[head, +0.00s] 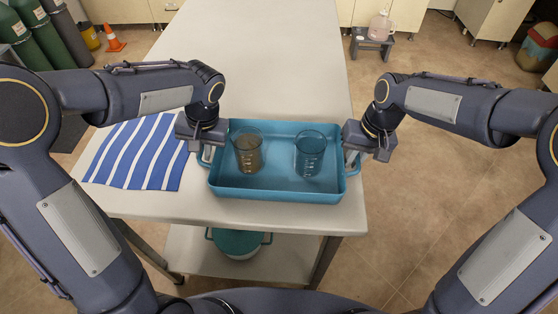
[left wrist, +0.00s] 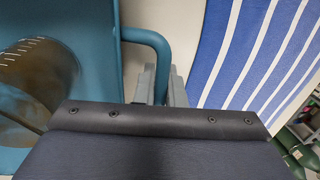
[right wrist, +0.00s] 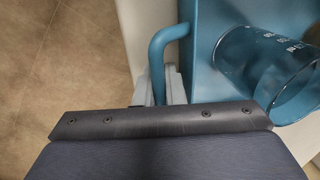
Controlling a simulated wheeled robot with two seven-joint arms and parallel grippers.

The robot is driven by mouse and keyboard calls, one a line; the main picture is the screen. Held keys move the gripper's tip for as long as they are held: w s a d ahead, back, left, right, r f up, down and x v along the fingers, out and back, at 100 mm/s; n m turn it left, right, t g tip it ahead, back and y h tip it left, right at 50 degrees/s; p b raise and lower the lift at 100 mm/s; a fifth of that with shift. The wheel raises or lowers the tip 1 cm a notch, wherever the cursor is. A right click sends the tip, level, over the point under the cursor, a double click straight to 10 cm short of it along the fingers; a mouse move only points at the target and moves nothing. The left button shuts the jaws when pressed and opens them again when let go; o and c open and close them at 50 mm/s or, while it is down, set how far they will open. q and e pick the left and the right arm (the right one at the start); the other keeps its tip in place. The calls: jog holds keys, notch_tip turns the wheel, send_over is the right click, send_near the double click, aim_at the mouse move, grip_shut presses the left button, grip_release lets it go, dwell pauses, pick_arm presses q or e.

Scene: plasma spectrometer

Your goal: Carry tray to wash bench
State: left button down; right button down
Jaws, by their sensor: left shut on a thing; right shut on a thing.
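A blue tray (head: 275,188) with a handle at each end is at the near end of a long pale bench, and carries two glass beakers. The left beaker (head: 247,150) holds something brownish; the right beaker (head: 310,155) looks clear or bluish. Both stand upright. My left gripper (head: 207,153) is shut on the tray's left handle, which shows in the left wrist view (left wrist: 150,42). My right gripper (head: 352,157) is shut on the right handle, seen in the right wrist view (right wrist: 160,45). I cannot tell whether the tray's underside touches the bench.
A blue-and-white striped cloth (head: 137,152) lies left of the tray. The bench top (head: 270,60) beyond is clear. A teal-lidded pot (head: 238,242) sits on the shelf below. A small stool (head: 372,44) with a jug, an orange cone (head: 113,40) and gas cylinders (head: 35,35) stand farther off.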

pick_arm(q)
jog(key=shift+r, duration=0.1)
pick_arm(e)
jog(key=shift+r, duration=0.15)
